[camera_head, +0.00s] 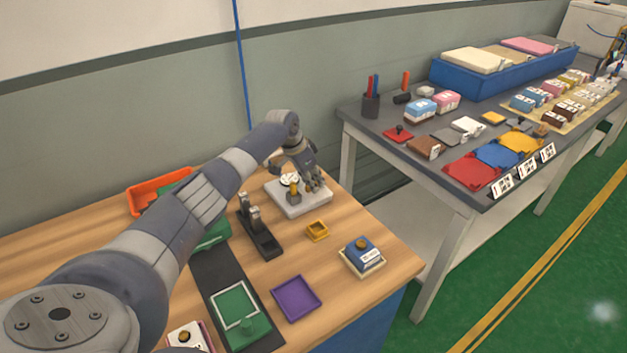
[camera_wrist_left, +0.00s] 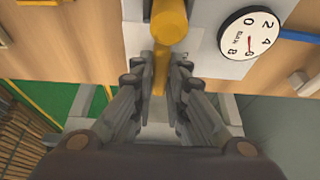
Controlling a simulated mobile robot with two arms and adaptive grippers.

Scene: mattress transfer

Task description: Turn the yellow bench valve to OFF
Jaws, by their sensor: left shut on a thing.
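The yellow bench valve (camera_head: 293,193) stands on a pale grey base plate (camera_head: 306,207) near the back right of the wooden bench. It also shows in the left wrist view as a yellow knob (camera_wrist_left: 168,20) with a narrow yellow handle (camera_wrist_left: 160,76). My left gripper (camera_head: 314,188) comes down over the plate beside the valve. In the left wrist view its fingers (camera_wrist_left: 162,82) are shut on the yellow handle, one on each side. A white round gauge (camera_wrist_left: 250,42) marked BAR sits next to the valve. No OFF marking is readable. My right gripper does not show.
An orange bin (camera_head: 143,203) is at the back left. A grey table (camera_head: 358,117) stands to the right.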

